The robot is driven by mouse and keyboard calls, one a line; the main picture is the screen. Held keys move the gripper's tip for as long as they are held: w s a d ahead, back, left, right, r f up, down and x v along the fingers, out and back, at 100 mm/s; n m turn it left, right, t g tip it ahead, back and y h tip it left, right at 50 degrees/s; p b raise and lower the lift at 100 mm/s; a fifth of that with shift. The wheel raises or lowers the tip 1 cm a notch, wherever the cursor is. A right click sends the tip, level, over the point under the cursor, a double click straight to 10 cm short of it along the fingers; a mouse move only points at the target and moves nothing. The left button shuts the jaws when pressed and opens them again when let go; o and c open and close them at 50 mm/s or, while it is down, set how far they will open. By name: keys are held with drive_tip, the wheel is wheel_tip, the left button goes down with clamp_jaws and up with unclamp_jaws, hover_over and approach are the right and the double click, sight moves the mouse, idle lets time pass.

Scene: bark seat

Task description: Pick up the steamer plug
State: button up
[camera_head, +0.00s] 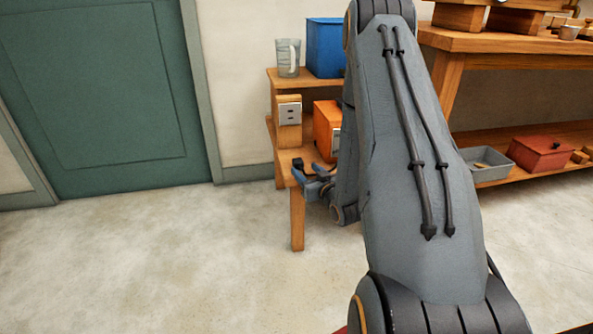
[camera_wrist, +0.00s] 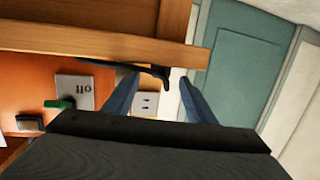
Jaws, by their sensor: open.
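The steamer plug appears to be the dark piece (camera_wrist: 164,75) at the end of a black cord in the wrist view, by the edge of a wooden board. My gripper (camera_wrist: 158,79) is open, and its two blue-grey fingers frame that dark piece in the picture. I cannot tell whether they touch it. In the head view my gripper (camera_head: 308,176) is low at the small wooden stand, beside its lower shelf. A dark bit shows there, too small to tell apart from a fingertip. The orange box (camera_head: 327,128), probably the steamer, is partly behind my arm.
A wall-type socket (camera_head: 290,113) on a wooden block stands by the orange box. A glass mug (camera_head: 288,57) and a blue box (camera_head: 325,48) are on the stand's top (camera_head: 283,78). A green switch (camera_wrist: 61,103) marks the orange front. The floor at left is clear.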

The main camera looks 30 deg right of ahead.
sight(300, 165)
drive_tip(key=w, duration=0.2)
drive_tip(key=w+b, duration=0.1)
drive_tip(key=w, duration=0.2)
drive_tip(key=w+f+b, duration=0.1)
drive_tip(key=w, duration=0.1)
drive_tip(key=shift+w+d, duration=0.2)
drive_tip(key=shift+d, duration=0.1)
drive_tip(key=shift+c, duration=0.5)
drive_tip(key=c, duration=1)
